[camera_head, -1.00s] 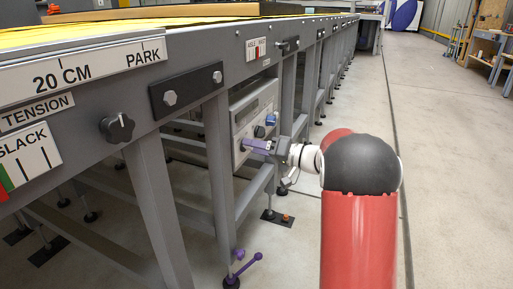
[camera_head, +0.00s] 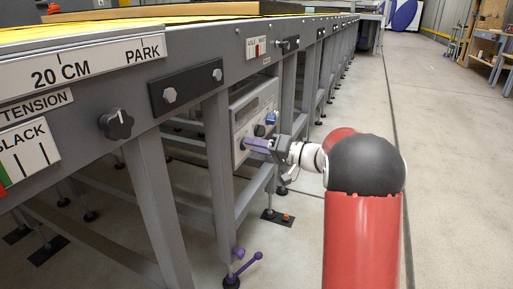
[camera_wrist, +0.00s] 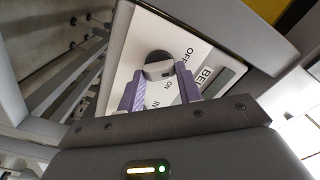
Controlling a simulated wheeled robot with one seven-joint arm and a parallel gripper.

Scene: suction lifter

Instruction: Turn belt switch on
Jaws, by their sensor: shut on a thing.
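The belt switch (camera_wrist: 158,57) is a round dark knob with a grey grip bar on a white plate (camera_wrist: 205,55), in the wrist view. The plate carries the printed words OFF, ON and part of BELT. My gripper (camera_wrist: 159,74) has its purple fingers shut on the grip bar, one on each side. In the head view, my gripper (camera_head: 250,145) is at the lower front of the grey control box (camera_head: 239,120) under the table frame. The switch is hidden there by the fingers. Which label the switch points to is hard to tell.
A blue knob (camera_head: 271,118) and a dark knob (camera_head: 259,130) sit on the same box, just above my gripper. Table legs (camera_head: 218,170) stand to the left. A purple-handled clamp (camera_head: 240,267) is low in front. The aisle floor (camera_head: 450,190) at right is clear.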

